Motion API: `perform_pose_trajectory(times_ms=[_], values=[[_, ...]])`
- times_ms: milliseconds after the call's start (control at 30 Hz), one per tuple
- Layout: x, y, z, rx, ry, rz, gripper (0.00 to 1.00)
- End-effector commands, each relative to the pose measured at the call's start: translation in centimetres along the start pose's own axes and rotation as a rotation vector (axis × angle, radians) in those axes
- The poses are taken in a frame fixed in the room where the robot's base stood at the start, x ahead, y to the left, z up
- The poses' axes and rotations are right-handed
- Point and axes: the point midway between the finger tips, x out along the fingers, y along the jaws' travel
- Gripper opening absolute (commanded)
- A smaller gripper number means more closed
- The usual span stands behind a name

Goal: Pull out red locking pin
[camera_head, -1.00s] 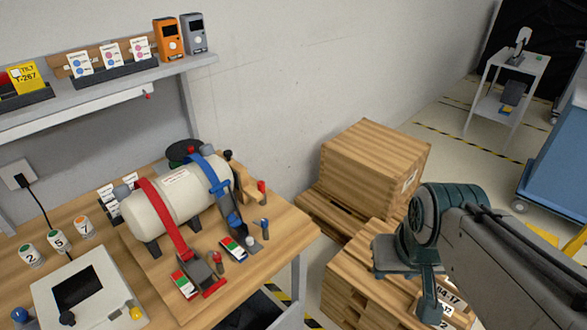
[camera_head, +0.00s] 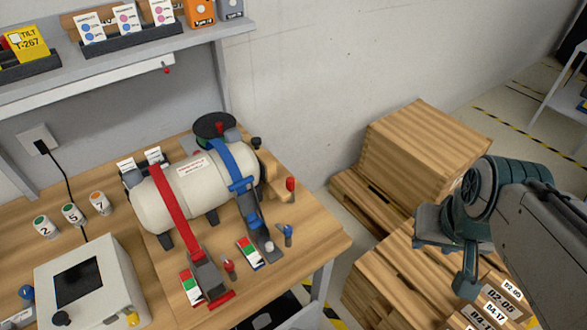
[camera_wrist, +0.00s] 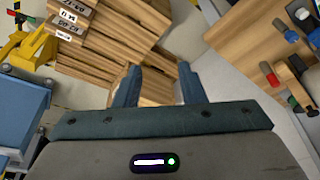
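A small red-handled pin (camera_head: 229,266) stands on the wooden board beside the ratchet of the red strap (camera_head: 174,212). Another red-handled piece (camera_head: 290,186) stands by the wooden support at the right end of the white tank (camera_head: 190,188). I cannot tell for sure which is the locking pin. A blue-handled pin (camera_head: 288,232) stands near the blue strap (camera_head: 247,200). My gripper (camera_wrist: 158,86) is open and empty, its two fingers apart in the wrist view. In the head view it hangs right of the table, over the wooden crates, well away from the pins.
Wooden crates (camera_head: 425,150) stand on the floor right of the table (camera_head: 320,245). A white box with a screen (camera_head: 92,283) sits at the table's front left. Red-and-green cards (camera_head: 249,252) lie near the straps. A shelf (camera_head: 150,55) overhangs the back.

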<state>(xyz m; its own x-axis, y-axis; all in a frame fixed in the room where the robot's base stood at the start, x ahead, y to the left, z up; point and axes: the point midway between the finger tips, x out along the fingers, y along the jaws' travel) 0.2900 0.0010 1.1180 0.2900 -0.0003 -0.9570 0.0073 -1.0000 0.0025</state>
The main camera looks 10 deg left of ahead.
Motion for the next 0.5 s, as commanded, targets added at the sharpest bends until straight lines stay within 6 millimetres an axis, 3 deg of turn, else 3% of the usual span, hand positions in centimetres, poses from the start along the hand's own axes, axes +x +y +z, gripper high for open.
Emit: perform_pose_trajectory(times_ms=[267,367,500], values=[[-0.1,-0.2,-0.4,0.007,-0.004,-0.007,0.42],[-0.5,-0.9,-1.7,0.036,-0.021,-0.030,0.42],[-0.8,-3.0,-5.2,0.118,-0.073,-0.077,0.42]])
